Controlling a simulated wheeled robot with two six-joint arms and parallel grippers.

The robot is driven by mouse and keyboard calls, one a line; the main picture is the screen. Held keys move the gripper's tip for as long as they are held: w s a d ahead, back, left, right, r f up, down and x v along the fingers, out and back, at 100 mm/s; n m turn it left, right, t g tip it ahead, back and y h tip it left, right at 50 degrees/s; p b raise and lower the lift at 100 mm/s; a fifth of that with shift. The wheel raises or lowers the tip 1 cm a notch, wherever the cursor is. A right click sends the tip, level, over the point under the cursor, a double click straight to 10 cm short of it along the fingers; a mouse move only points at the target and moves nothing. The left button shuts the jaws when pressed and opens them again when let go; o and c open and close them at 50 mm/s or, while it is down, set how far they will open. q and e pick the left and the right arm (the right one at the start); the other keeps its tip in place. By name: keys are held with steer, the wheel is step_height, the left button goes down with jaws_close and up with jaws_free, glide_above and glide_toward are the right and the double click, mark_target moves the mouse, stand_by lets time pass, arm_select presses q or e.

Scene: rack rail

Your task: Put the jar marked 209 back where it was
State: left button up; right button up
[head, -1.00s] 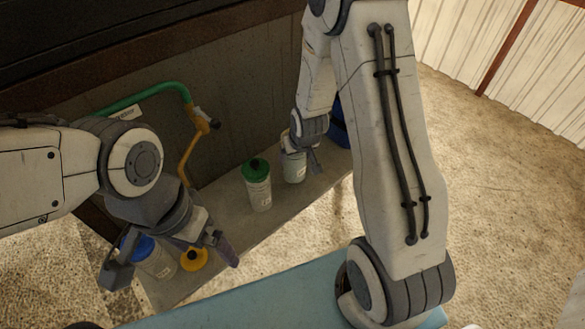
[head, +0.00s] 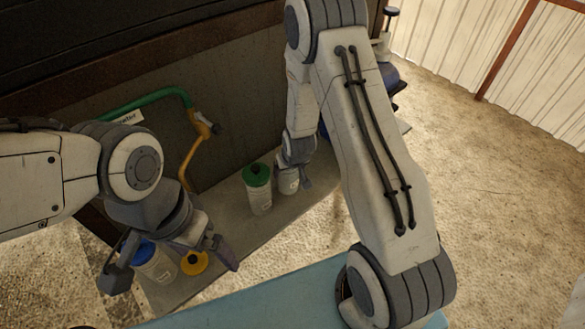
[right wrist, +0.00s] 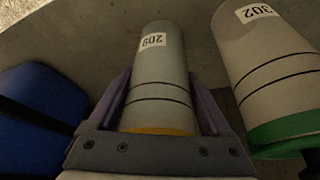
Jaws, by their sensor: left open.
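The jar marked 209 (right wrist: 160,75) is grey-white with two dark lines and a yellow-orange rim showing at my gripper. It sits between the two fingers of my right gripper (right wrist: 160,110), which are shut on its sides. In the head view the jar (head: 288,182) hangs under my right gripper (head: 300,160), over or on the grey shelf; I cannot tell if its base touches. My left gripper (head: 172,265) is open and empty, above the front left end of the shelf (head: 222,229).
A green-lidded jar marked 302 (right wrist: 270,70) stands close beside jar 209; it also shows in the head view (head: 258,190). A blue-lidded jar (head: 155,265) and a yellow-lidded jar (head: 194,263) are near my left gripper. A blue object (right wrist: 40,105) is on the other side.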

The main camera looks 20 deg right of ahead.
steer(key=shift+o, duration=0.8)
steer(key=shift+r, duration=0.2)
steer(key=v, duration=1.2)
